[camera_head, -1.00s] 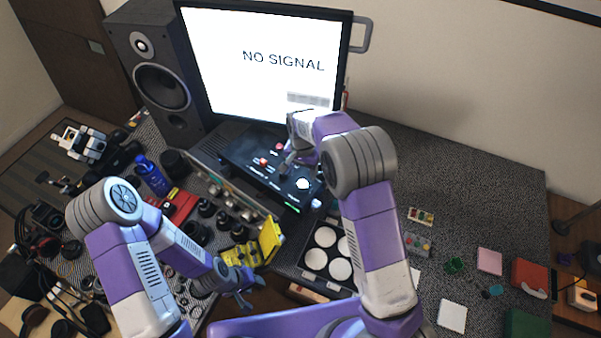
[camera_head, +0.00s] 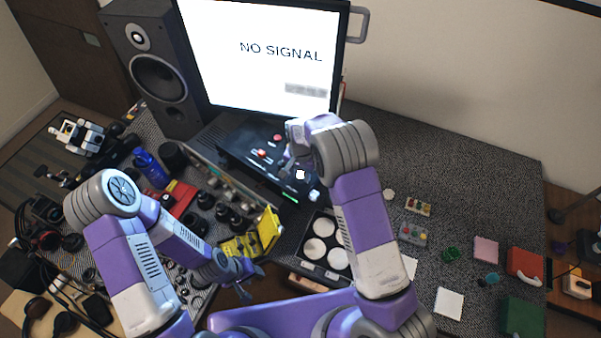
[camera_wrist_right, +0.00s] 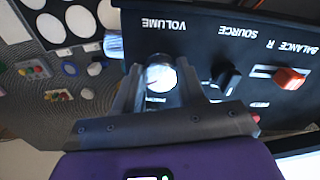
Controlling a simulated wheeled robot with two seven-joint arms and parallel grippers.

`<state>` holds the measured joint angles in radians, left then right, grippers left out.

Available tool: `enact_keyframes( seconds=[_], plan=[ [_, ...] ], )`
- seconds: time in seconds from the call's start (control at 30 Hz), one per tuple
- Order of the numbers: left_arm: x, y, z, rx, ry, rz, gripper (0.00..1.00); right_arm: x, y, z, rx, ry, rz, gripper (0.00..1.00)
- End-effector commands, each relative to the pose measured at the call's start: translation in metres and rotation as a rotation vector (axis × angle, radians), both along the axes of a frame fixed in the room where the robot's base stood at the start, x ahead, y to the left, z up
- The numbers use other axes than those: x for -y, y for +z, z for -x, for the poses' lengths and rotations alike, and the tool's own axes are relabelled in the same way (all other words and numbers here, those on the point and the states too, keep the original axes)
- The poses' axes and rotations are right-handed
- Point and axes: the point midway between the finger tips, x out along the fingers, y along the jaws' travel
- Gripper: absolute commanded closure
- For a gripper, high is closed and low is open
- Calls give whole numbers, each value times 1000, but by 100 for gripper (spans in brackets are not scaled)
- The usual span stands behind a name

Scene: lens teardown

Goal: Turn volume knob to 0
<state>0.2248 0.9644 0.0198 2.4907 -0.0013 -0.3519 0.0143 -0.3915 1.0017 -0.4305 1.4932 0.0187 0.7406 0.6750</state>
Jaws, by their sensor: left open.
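The volume knob (camera_wrist_right: 161,77) is a round knob with a bright top, under the printed word VOLUME on a black control box (camera_wrist_right: 225,32). In the head view the knob (camera_head: 300,174) sits near the box's front right end. In the right wrist view my right gripper (camera_wrist_right: 160,88) has one finger on each side of the knob, with narrow gaps visible; contact cannot be made out. The knob's pointer mark is not readable. My left gripper (camera_head: 254,283) is open and empty, low over the front of the table, near a yellow object.
A monitor (camera_head: 265,50) showing NO SIGNAL stands behind the box, with a speaker (camera_head: 155,70) to its left. A source knob (camera_wrist_right: 226,76) and an orange-red balance slider (camera_wrist_right: 289,78) are beside the volume knob. A tray with white discs (camera_head: 310,265) lies in front.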

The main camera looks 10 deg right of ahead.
Motion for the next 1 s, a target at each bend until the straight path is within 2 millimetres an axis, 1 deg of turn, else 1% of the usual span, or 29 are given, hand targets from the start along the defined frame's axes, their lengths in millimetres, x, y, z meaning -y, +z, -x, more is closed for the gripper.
enact_keyframes(
  seconds=[0.03,0.1,0.13,0.37,0.57,0.77,1.0],
  plan=[
    [0,0,0,0,0,0,57,0,0,0,-1,0,-1,78],
    [0,0,0,0,0,0,57,0,0,0,-1,0,-1,88],
    [0,0,0,0,0,0,57,0,0,0,-1,0,-1,91],
    [0,-2,0,0,0,0,57,0,0,0,-1,21,0,91],
    [0,-8,0,0,0,0,57,0,0,0,0,105,-1,91],
    [0,-17,0,0,0,0,57,1,-1,0,0,261,-1,91],
    [0,-28,0,0,0,0,57,1,-1,0,0,488,-1,91]
  ],
)
